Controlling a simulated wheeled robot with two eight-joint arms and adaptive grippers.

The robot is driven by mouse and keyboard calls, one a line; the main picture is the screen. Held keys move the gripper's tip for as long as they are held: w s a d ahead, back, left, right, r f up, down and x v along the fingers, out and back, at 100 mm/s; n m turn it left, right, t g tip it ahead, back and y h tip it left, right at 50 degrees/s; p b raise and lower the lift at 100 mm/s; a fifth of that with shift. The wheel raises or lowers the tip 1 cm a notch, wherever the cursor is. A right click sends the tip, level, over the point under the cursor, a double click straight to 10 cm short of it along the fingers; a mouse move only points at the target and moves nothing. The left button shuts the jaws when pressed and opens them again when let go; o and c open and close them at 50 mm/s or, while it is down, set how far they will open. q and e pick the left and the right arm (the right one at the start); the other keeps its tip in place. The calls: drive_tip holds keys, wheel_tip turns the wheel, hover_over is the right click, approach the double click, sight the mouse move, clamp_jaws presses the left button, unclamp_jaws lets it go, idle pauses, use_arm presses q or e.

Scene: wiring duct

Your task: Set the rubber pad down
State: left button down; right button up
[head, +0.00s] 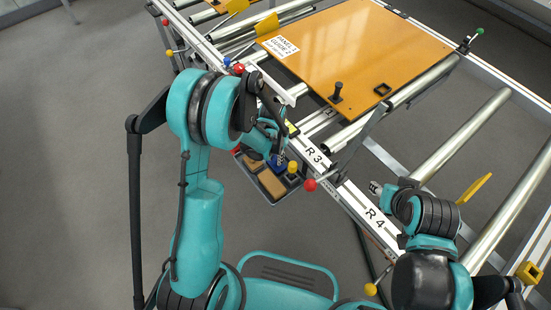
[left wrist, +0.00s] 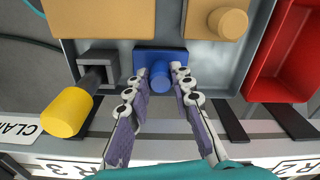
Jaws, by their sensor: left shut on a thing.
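The blue pad (left wrist: 150,54) with a round blue knob (left wrist: 160,79) is at the near side of a grey tray (left wrist: 112,62). I take this to be the rubber pad. My left gripper (left wrist: 160,73) has its fingers on both sides of the knob and is shut on it. In the head view the blue pad (head: 278,161) shows below my left gripper (head: 276,151), partly hidden by it. I cannot tell whether the pad rests on the tray floor or hangs just above it. My right gripper (head: 376,188) is near the R 4 rail, and its finger state is unclear.
Tan blocks (left wrist: 100,15) lie in the tray, one with a round knob (left wrist: 228,22). A red bin (left wrist: 285,65) is at the right. The rail (head: 318,155) and orange panel (head: 355,50) lie beyond.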

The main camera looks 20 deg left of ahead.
use_arm(q)
drive_tip(key=shift+r, duration=0.15)
drive_tip(key=c, duration=1.3)
unclamp_jaws()
drive_tip(key=s+a+r+n+t+p, duration=0.1)
drive_tip(key=s+r+t+p, duration=0.2)
drive_tip(key=r, duration=0.9)
drive_tip(key=s+a+r+n+p, duration=0.15)
drive_tip(key=s+r, duration=0.35)
drive_tip(key=r, duration=0.7)
drive_tip(key=s+r+t, duration=0.1)
drive_tip(key=s, duration=0.1)
drive_tip(key=s+r+n+t, duration=0.1)
drive_tip(key=s+r, duration=0.1)
drive_tip(key=s, duration=0.1)
drive_tip(key=s+a+r+n+t, duration=0.1)
drive_tip(key=s, duration=0.2)
drive_tip(key=shift+s+r+t+p, duration=0.1)
drive_tip(key=shift+r+t+p, duration=0.05)
drive_tip(key=shift+t+p, duration=0.15)
